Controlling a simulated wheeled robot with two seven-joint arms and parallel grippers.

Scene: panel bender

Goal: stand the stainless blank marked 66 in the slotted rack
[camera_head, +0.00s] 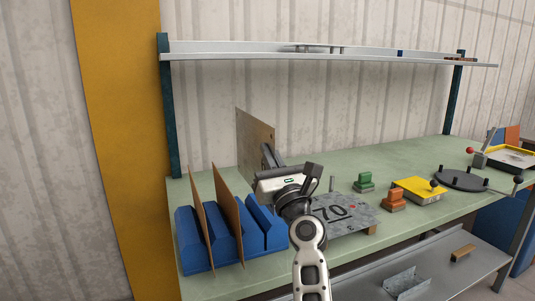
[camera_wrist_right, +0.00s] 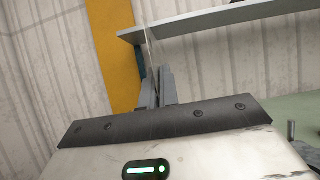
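My right gripper (camera_head: 268,157) is shut on a thin upright plate (camera_head: 253,136), held above the bench. Its face looks brownish-grey and I see no number on it. In the right wrist view the plate (camera_wrist_right: 151,50) shows edge-on between the two fingers (camera_wrist_right: 156,88). The blue slotted rack (camera_head: 262,221) is at the bench's left end, below and left of the held plate. Two brown panels (camera_head: 228,213) stand in its slots; a gap to their right looks empty. My left gripper is not in view.
Green (camera_head: 364,181) and orange (camera_head: 394,200) blocks and a yellow box (camera_head: 417,190) are farther right. A metal shelf (camera_head: 330,51) runs above; a yellow post (camera_head: 115,120) stands left.

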